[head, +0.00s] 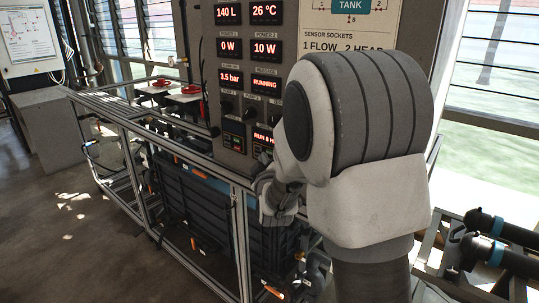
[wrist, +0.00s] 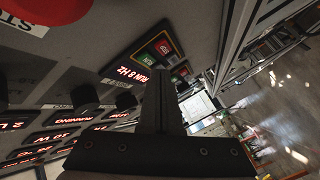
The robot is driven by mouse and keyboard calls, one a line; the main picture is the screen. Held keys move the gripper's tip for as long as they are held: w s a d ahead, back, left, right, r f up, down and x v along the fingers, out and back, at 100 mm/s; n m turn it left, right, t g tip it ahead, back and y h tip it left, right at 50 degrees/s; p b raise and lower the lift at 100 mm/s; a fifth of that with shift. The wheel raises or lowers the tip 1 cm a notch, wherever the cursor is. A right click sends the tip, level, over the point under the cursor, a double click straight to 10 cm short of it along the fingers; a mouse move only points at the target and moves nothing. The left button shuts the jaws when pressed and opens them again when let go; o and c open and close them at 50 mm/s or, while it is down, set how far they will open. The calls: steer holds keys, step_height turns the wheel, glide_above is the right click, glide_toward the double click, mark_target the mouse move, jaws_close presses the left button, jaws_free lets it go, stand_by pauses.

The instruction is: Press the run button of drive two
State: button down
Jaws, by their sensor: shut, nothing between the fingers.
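The grey control panel (head: 240,98) carries two small drive units low down. The left drive (head: 234,138) has a dark face. The right drive (head: 263,137) shows a red RUN 8 Hz readout and is partly hidden by my arm. In the wrist view, turned around, the RUN 8 Hz drive (wrist: 133,73) has green and red buttons (wrist: 158,50). The other drive (wrist: 181,71) lies beyond it. I cannot read which is drive two. My gripper (wrist: 160,78) is shut and empty, its tips near the RUN 8 Hz drive; contact cannot be told.
A large red button (wrist: 45,10) and black knobs (wrist: 85,95) are close by on the panel. A metal frame (head: 235,185) with dark tanks stands below it. Red valve handles (head: 190,89) lie to the left. Open floor (head: 70,220) is at the left.

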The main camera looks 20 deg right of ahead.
steer(key=shift+a, duration=0.15)
steer(key=s+a, duration=0.1)
steer(key=a, duration=0.1)
steer(key=s+a, duration=0.2)
steer(key=shift+b, duration=0.3)
stand_by(0.7)
steer(key=s+m+g+y, duration=0.3)
steer(key=s+m+g, duration=0.65)
steer(key=s, duration=2.25)
step_height(320, 180, up, 12)
steer(key=s+d+n+g+p, duration=0.1)
steer(key=g+p, duration=0.1)
steer(key=p, duration=1)
steer(key=shift+s+r+h, duration=0.25)
steer(key=shift+h, duration=0.05)
